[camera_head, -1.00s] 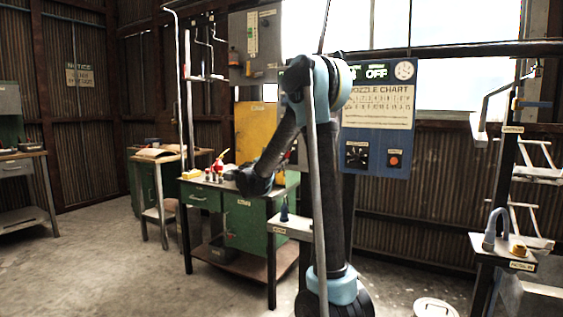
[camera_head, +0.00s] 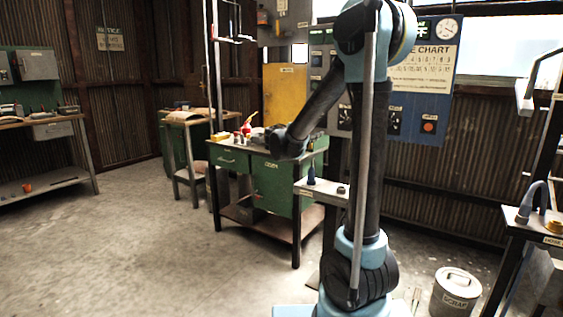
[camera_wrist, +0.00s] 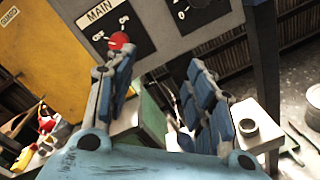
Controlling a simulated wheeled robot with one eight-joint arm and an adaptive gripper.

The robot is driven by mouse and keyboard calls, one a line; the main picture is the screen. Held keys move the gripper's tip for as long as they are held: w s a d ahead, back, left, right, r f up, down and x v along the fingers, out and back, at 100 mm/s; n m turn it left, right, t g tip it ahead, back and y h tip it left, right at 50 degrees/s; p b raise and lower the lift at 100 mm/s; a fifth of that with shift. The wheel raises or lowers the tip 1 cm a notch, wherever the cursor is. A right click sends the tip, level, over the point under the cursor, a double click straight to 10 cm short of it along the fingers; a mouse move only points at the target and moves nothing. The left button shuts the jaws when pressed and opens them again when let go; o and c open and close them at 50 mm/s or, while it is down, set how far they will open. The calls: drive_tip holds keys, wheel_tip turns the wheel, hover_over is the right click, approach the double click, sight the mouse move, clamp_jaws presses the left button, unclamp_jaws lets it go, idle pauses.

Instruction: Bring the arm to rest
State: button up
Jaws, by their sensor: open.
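My gripper (camera_wrist: 150,70) shows in the wrist view with its two blue-padded fingers spread apart. Nothing is held between them. Beyond the left finger is a grey panel with a MAIN switch and a red knob (camera_wrist: 119,41); I cannot tell whether the finger touches it. In the head view my arm stands upright at centre right, folded at the top. Its forearm slopes down left in front of the green workbench (camera_head: 228,161). The fingers cannot be made out in the head view.
A blue control board (camera_head: 430,115) with a chart stands behind my arm. A small shelf (camera_head: 325,193) is close to the arm's left. A scrap bin (camera_head: 456,292) and a hose stand (camera_head: 540,232) are at right. The floor at left is clear.

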drive_tip(key=s+d+f+m+g+y, duration=0.2)
drive_tip(key=s+d+f+m+g, duration=0.3)
drive_tip(key=s, duration=0.5)
drive_tip(key=s+d+f+m+g+y, duration=0.15)
drive_tip(key=s+d+f+m, duration=0.4)
drive_tip(key=s, duration=0.55)
drive_tip(key=s+a+f+m+g+y, duration=0.2)
drive_tip(key=s+f, duration=0.5)
drive_tip(key=s, duration=0.4)
drive_tip(key=s+a+f+m+g+y, duration=0.2)
drive_tip(key=s+a+f+m+y, duration=0.3)
drive_tip(key=s, duration=0.6)
wheel_tip(320, 180, down, 3)
drive_tip(key=shift+s+a+r+m+g+y, duration=0.15)
drive_tip(key=shift+s+a+m+g+y, duration=0.25)
drive_tip(key=shift+m, duration=0.65)
drive_tip(key=shift+d, duration=0.1)
